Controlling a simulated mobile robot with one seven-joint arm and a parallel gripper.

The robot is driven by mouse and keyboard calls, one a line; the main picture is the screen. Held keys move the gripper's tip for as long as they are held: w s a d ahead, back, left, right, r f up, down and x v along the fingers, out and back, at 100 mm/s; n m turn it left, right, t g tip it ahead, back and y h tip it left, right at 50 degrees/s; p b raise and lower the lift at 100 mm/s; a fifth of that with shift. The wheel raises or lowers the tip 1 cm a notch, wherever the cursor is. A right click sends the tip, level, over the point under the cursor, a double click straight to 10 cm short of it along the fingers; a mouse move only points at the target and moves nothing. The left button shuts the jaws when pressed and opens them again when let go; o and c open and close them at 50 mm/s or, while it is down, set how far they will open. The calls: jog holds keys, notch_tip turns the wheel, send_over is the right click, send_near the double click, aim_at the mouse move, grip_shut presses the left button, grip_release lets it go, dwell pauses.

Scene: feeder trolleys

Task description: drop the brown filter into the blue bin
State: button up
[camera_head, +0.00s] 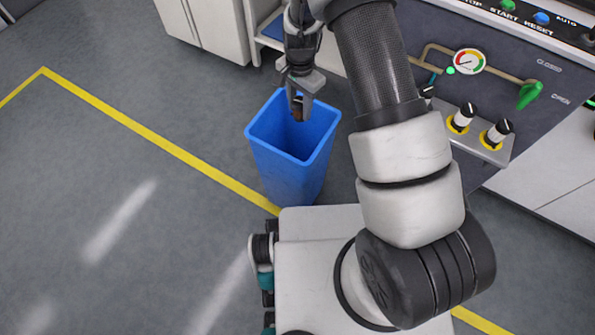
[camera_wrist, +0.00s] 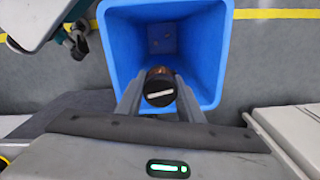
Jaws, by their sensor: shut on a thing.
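The blue bin (camera_head: 290,165) stands upright on the floor, left of my arm in the head view. It also shows in the wrist view (camera_wrist: 121,45), where its inside looks empty apart from faint marks on the bottom. My gripper (camera_head: 299,108) is over the bin's opening, pointing down. In the wrist view my gripper (camera_wrist: 160,92) is shut on the brown filter (camera_wrist: 159,87), which shows a dark round end with a pale stripe and a bit of brown. In the head view the filter (camera_head: 298,108) is small and partly hidden by the fingers.
A control panel (camera_head: 545,75) with a gauge (camera_head: 469,61), knobs and a green-handled valve (camera_head: 529,95) stands at the right. A white cabinet (camera_head: 215,25) is behind the bin. Open floor with a yellow line (camera_head: 150,135) lies to the left.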

jog(key=shift+f+b, duration=0.3)
jog(key=shift+f, duration=0.55)
jog(key=o, duration=1.2)
jog(key=shift+r, duration=0.1)
notch_tip(320, 180, up, 17)
jog(key=p, duration=0.4)
jog(key=shift+r+p, duration=0.2)
jog(key=shift+p, duration=0.1)
